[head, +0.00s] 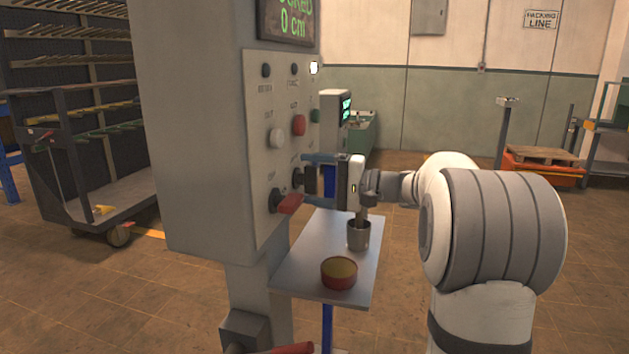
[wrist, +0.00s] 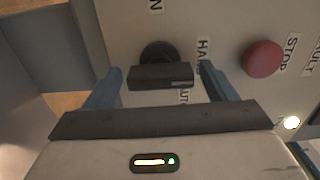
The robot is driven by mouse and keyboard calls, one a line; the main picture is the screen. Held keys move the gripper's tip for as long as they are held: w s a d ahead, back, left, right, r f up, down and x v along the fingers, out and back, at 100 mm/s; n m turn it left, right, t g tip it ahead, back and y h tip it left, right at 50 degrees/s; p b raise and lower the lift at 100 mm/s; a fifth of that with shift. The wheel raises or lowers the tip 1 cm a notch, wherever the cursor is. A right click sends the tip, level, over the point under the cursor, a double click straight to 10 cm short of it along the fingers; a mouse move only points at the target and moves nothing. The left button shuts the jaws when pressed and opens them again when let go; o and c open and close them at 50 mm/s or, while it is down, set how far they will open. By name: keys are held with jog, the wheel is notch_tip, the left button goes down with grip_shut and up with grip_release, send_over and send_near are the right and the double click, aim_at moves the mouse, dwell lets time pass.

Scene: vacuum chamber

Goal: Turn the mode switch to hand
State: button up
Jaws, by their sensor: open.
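The mode switch (head: 297,180) is a black knob on the grey control panel. In the wrist view the mode switch (wrist: 160,77) shows as a dark bar on a round base, with a small pale mark towards its right end. The HAND label (wrist: 203,50) is to its right, and a partly hidden AUTO label (wrist: 184,96) is below. My gripper (head: 307,178) faces the panel with its blue fingers apart. In the wrist view my gripper (wrist: 160,72) has one finger on each side of the bar, with gaps visible; contact is not seen.
A red stop button (wrist: 262,58) is near the right finger. A small shelf (head: 300,275) below carries a grey cup (head: 358,236) and a red round tin (head: 339,277).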

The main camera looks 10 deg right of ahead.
jog(key=v, duration=0.7)
jog(key=shift+s+d, duration=0.2)
jog(key=shift+d, duration=0.15)
